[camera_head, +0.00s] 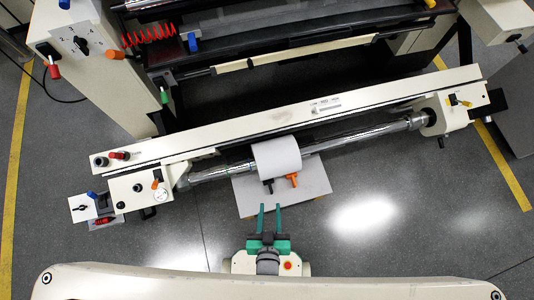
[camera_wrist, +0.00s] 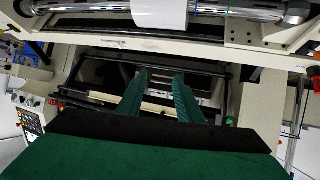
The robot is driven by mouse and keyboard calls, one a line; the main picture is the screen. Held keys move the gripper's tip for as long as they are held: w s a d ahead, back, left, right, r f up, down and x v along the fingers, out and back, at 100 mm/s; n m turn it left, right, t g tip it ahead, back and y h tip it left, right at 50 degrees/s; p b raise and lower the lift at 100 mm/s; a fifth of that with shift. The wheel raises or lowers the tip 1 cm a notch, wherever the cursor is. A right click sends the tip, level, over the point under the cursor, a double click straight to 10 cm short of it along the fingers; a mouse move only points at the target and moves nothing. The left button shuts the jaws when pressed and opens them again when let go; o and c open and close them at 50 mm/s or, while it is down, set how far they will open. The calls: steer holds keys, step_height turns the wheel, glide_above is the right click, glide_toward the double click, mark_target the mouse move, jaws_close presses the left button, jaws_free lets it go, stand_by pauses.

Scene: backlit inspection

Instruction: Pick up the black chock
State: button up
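A small black chock (camera_head: 268,186) sits on a light grey board (camera_head: 312,188), just below the white roll. An orange piece (camera_head: 292,180) of similar size is close to its right. My gripper (camera_head: 269,206) has green fingers and is just below the board's lower edge in the head view, pointing up toward the black chock. The fingers are apart with nothing visible between them. In the wrist view my gripper (camera_wrist: 159,80) also shows two spread green fingers. I cannot make out the black chock in the wrist view.
The white roll (camera_head: 277,155) is on a shiny metal shaft (camera_head: 360,134) that runs along a long cream machine beam (camera_head: 290,118), above the chock in the picture. A cream end block (camera_head: 135,190) stands at left. Open grey floor (camera_head: 400,230) lies at lower right.

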steer(key=w+f+n+g, duration=0.1)
steer(key=w+f+g, duration=0.3)
steer(key=f, duration=0.8)
steer(key=w+f+g, duration=0.2)
steer(key=w+f, duration=0.3)
steer(key=f, duration=0.6)
steer(key=n+g, duration=0.2)
steer(key=g, duration=0.4)
glide_above(270, 185)
step_height(270, 185, down, 7)
steer(key=shift+f, duration=5.3)
jaws_close()
